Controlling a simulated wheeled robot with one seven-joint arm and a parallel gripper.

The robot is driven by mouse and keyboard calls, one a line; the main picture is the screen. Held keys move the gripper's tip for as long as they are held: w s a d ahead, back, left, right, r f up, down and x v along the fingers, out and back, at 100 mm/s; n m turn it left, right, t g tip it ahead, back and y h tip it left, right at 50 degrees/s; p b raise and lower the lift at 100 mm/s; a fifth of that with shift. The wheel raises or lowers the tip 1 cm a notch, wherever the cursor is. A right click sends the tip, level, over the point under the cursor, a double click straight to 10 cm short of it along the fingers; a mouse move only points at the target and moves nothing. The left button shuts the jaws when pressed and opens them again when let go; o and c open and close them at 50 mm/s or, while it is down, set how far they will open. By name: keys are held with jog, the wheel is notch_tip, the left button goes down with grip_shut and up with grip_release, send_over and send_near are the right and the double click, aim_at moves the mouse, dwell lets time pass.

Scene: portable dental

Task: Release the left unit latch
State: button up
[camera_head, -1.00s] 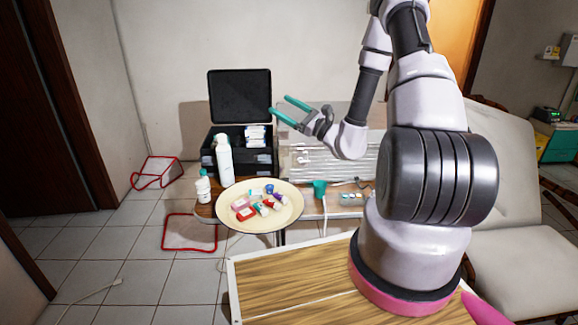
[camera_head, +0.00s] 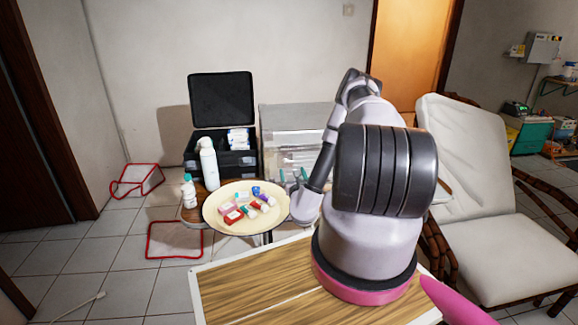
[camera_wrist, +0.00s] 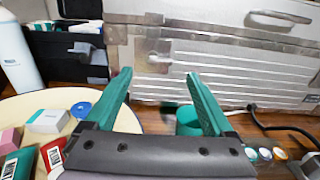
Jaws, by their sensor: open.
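The silver metal unit case (camera_wrist: 225,65) fills the back of the wrist view, with its lid seam across the upper part. A small metal latch (camera_wrist: 157,60) sits on the left of its front face. In the head view the case (camera_head: 285,140) stands on the table, partly behind my arm. My gripper (camera_wrist: 158,78) has its two teal fingers apart and empty, pointing at the case, with the latch showing beyond and between the tips. I cannot tell the remaining distance. In the head view my gripper (camera_head: 293,178) is low in front of the case, partly hidden.
A teal cup (camera_wrist: 187,122) stands behind the right finger, with a black cable (camera_wrist: 262,122) to its right. A cream tray (camera_head: 222,228) of small boxes lies left. A white bottle (camera_head: 209,165) and open black case (camera_head: 221,100) stand behind it.

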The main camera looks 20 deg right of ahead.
aim_at(290, 162)
jog(key=x, duration=0.6)
jog(key=shift+w+d, duration=0.15)
jog(key=shift+w, duration=0.15)
jog(key=c, duration=1.4)
